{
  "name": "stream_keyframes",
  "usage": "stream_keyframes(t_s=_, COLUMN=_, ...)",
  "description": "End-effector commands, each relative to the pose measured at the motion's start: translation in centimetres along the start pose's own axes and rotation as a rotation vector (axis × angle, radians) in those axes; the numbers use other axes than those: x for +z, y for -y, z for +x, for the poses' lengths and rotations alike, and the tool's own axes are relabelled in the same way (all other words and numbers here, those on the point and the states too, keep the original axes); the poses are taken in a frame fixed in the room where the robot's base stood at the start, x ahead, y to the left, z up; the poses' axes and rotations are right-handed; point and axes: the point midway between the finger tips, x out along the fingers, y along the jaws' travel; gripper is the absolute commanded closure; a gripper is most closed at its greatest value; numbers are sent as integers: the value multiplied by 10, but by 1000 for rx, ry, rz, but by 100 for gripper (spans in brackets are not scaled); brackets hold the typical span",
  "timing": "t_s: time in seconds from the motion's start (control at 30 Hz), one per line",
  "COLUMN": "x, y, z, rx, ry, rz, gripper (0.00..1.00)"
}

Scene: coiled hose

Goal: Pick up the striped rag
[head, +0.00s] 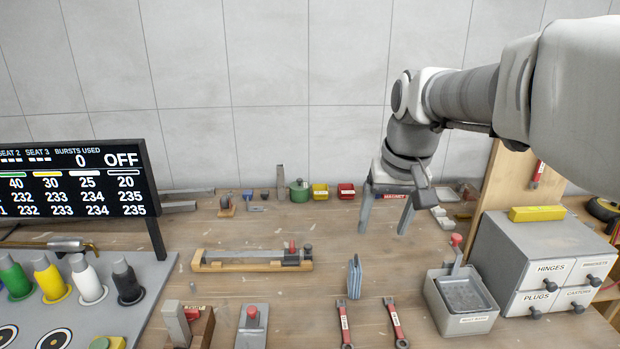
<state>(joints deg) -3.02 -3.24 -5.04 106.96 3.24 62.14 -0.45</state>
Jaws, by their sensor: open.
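The striped rag (354,277) is a small, blue-and-white striped piece of cloth standing folded on the wooden bench, near the middle of the head view. My gripper (385,226) is above the bench, up and to the right of the rag in the picture. Its two grey fingers point down and are spread apart, with nothing between them. The rag is apart from the gripper and nothing covers it.
Two red-handled wrenches (395,322) lie in front of the rag. A grey parts washer tray (463,321) and a drawer cabinet (540,262) stand at right. A wooden fixture (252,261) lies left. Small red and yellow bins (320,191) line the back.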

Motion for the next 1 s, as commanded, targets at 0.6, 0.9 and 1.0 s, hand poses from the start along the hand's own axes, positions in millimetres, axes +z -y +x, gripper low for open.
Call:
stream_keyframes(t_s=0.6, x=-128, y=5, z=136, rx=46, ry=213, rz=8, gripper=28)
stream_keyframes(t_s=0.9, x=-138, y=6, z=171, rx=59, ry=248, rz=3, gripper=28)
stream_keyframes(t_s=1.0, x=-135, y=5, z=186, rx=60, ry=250, rz=3, gripper=28)
